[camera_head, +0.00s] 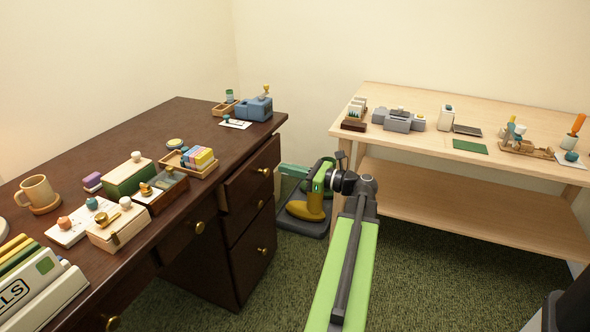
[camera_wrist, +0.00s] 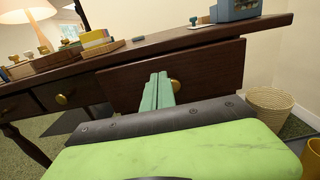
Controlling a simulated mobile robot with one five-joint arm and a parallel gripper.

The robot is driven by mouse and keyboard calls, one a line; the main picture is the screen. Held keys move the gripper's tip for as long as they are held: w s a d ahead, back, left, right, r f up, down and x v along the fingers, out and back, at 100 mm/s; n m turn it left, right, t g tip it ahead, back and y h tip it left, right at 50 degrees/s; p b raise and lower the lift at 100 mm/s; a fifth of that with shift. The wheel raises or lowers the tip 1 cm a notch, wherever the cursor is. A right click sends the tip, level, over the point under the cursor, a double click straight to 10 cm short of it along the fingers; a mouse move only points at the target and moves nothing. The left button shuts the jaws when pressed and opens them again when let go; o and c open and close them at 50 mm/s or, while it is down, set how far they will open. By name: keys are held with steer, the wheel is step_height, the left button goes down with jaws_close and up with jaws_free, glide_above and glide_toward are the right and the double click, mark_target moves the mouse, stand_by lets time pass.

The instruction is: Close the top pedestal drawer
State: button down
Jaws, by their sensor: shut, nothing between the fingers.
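The dark brown desk (camera_head: 150,120) has a pedestal of drawers at its right end. The top pedestal drawer (camera_head: 246,180) has a round brass knob (camera_head: 264,171) and appears to stand out a little from the pedestal. In the wrist view the drawer front (camera_wrist: 215,68) fills the middle, with its knob (camera_wrist: 175,86) just right of my fingertips. My gripper (camera_wrist: 157,80) is shut and empty, its teal fingers pointing at the drawer front; whether they touch it I cannot tell. In the head view my gripper (camera_head: 281,168) is just right of the drawer front.
Lower pedestal drawers (camera_head: 250,245) look shut. A light wooden table (camera_head: 450,155) with small items stands along the back wall. Boxes and a mug (camera_head: 38,192) are on the desk.

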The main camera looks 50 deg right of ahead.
mark_target(255, 161)
steer(key=x, duration=0.8)
steer(key=shift+w+a, duration=0.2)
steer(key=shift+d, duration=0.1)
